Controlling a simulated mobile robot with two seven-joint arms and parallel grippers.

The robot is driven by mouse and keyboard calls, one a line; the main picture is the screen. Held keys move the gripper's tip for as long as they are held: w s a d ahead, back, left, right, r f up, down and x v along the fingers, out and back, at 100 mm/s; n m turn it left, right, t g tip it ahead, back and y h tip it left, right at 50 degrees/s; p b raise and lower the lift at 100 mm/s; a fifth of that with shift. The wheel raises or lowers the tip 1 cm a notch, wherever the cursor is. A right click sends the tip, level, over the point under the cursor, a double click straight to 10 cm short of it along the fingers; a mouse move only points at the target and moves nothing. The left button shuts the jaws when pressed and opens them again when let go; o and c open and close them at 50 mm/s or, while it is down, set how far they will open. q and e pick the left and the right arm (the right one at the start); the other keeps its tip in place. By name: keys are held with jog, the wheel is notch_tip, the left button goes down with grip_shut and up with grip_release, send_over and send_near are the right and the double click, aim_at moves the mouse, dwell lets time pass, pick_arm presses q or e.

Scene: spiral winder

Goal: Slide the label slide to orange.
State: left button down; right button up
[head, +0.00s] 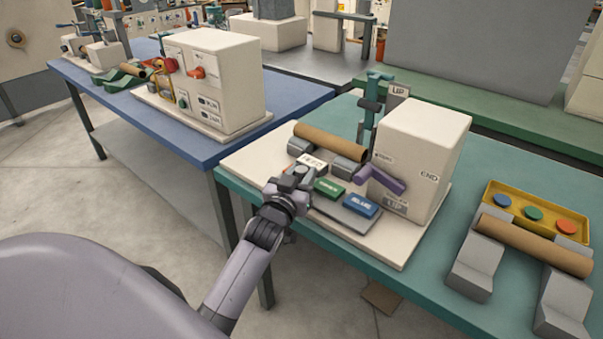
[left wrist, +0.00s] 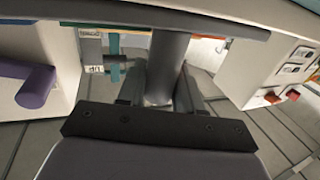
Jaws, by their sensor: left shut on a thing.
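The label slide is a grey track (head: 348,215) on the near edge of a cream base plate. A green label block (head: 329,188) and a blue label block (head: 361,206) sit along it. My left gripper (head: 296,181) is at the track's left end, left of the green block, shut on a part that it mostly hides. A trace of orange (head: 288,170) shows beside it. A white lettered piece (head: 313,163) is just behind. In the left wrist view, the fingers (left wrist: 163,95) are close together around a grey part. My right gripper is not in view.
A cardboard tube (head: 331,141) rests on grey supports behind the slide. A cream machine box (head: 424,157) with a purple handle (head: 381,179) stands to the right. A yellow tray (head: 513,197) with coloured discs and another tube (head: 534,245) lie further right. A blue bench (head: 190,150) is left.

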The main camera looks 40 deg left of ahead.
pick_arm(q)
jog(key=shift+d+f, duration=0.1)
jog(key=shift+d, duration=0.15)
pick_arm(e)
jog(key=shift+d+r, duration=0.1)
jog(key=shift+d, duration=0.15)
pick_arm(q)
jog(key=shift+d, duration=0.1)
jog(key=c, duration=0.8)
grip_release()
jog(key=shift+d, duration=0.1)
jog(key=shift+c, duration=0.2)
jog(key=shift+s, duration=0.1)
jog(key=v, duration=0.7)
jog(key=s+d+f+m+g+h+p, duration=0.1)
jog(key=s+d+f+m+g+h, duration=0.1)
jog(key=s+d+f, duration=0.4)
jog(key=s+d+f+m+g+h+p, duration=0.1)
jog(key=s+d+f+m+g+h, duration=0.2)
jog(key=s+f, duration=0.8)
jog(key=s+d+g+h, duration=0.1)
jog(key=s+d+g, duration=0.1)
jog(key=d, duration=0.1)
jog(key=shift+d+f, duration=0.25)
jog(key=shift+d, duration=0.05)
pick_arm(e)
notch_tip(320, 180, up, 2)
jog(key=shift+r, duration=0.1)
